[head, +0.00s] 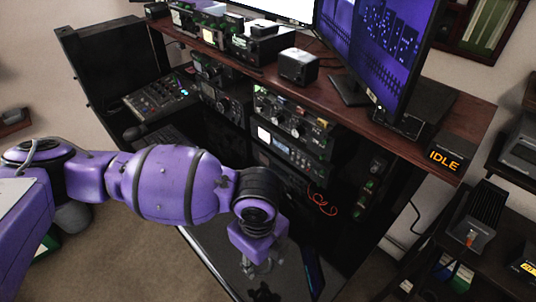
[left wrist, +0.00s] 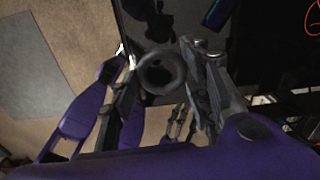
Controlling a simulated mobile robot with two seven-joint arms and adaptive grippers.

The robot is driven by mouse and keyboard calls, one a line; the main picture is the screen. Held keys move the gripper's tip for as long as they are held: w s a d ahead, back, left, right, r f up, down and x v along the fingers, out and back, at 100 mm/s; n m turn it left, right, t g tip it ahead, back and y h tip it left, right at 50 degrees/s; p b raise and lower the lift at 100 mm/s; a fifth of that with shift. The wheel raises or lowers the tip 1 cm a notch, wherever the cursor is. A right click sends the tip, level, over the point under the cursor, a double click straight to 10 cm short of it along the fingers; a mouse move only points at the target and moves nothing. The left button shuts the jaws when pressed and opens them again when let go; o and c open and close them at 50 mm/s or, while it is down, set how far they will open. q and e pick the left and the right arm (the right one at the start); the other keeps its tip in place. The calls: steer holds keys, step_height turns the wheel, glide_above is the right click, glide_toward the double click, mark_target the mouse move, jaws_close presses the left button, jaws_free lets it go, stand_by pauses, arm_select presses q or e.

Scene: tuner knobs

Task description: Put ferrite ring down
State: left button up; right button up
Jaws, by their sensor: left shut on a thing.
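The ferrite ring (left wrist: 162,72) is a dark grey ring in the left wrist view, between the two fingers of my left gripper (left wrist: 163,65). The gripper is shut on it. In the head view my left gripper (head: 260,268) points down over the low grey shelf (head: 215,250) at the front of the desk. I cannot clearly make out the ring in the head view. Whether the ring touches a surface below it is hidden.
The wooden desk top (head: 345,100) holds monitors and small boxes. Radio units (head: 293,117) fill the rack below it. A sign reading IDLE (head: 445,161) stands at the right.

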arm_select(q)
steer(key=w+a+r+n, duration=0.3)
steer(key=a+r+n, duration=0.3)
steer(key=n, duration=0.7)
steer(key=w+a+r+n, duration=0.3)
steer(key=a+r+n, duration=0.4)
steer(key=n, duration=0.6)
steer(key=shift+a+r, duration=0.2)
steer(key=shift+a, duration=0.3)
